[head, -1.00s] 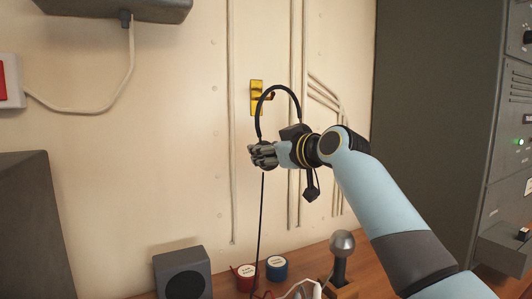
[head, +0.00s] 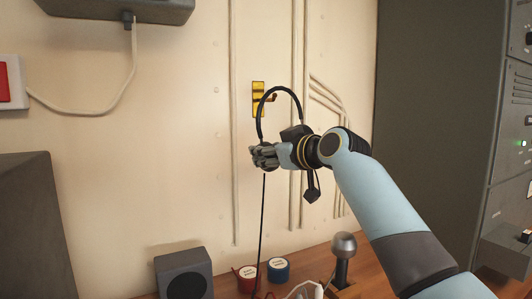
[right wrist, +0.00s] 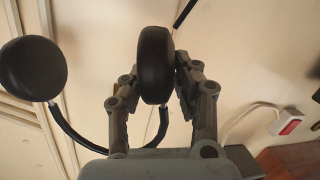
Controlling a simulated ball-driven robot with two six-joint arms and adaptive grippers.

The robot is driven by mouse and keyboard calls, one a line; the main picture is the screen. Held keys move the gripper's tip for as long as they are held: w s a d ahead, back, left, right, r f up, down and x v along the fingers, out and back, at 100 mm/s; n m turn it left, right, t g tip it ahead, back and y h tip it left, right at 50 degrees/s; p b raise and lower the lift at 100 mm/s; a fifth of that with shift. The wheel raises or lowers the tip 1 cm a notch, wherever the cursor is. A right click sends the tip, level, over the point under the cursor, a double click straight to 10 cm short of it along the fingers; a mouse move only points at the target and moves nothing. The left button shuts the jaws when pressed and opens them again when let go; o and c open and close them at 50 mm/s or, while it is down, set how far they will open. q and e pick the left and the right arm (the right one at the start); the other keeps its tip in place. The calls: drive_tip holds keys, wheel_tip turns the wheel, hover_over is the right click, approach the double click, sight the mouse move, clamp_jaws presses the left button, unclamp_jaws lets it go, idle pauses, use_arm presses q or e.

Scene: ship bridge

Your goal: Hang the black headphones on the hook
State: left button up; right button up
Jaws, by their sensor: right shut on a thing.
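My right gripper (head: 264,156) is shut on the black headphones (head: 280,89), gripping one ear cup. That ear cup (right wrist: 154,64) sits between the two fingers in the right wrist view, and the other ear cup (right wrist: 32,69) hangs free at the left. The headband arches upward in the head view, in front of the yellow hook (head: 258,98) on the wall. The headband top overlaps the hook plate in the picture; whether they touch I cannot tell. A black cord hangs down from the gripped cup. My left gripper is not in view.
A tall grey cabinet (head: 432,110) stands at right. Pipes run along the wall.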

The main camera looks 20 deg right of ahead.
drive_tip(key=shift+w, duration=0.25)
drive_tip(key=shift+b+x, duration=0.65)
drive_tip(key=shift+x, duration=0.15)
drive_tip(key=shift+w+f+b, duration=0.4)
drive_tip(key=shift+w+b, duration=0.3)
drive_tip(key=shift+b, duration=0.05)
idle(1.3)
idle(0.5)
drive_tip(key=o, duration=1)
drive_tip(key=shift+f, duration=0.1)
drive_tip(key=shift+o, duration=0.2)
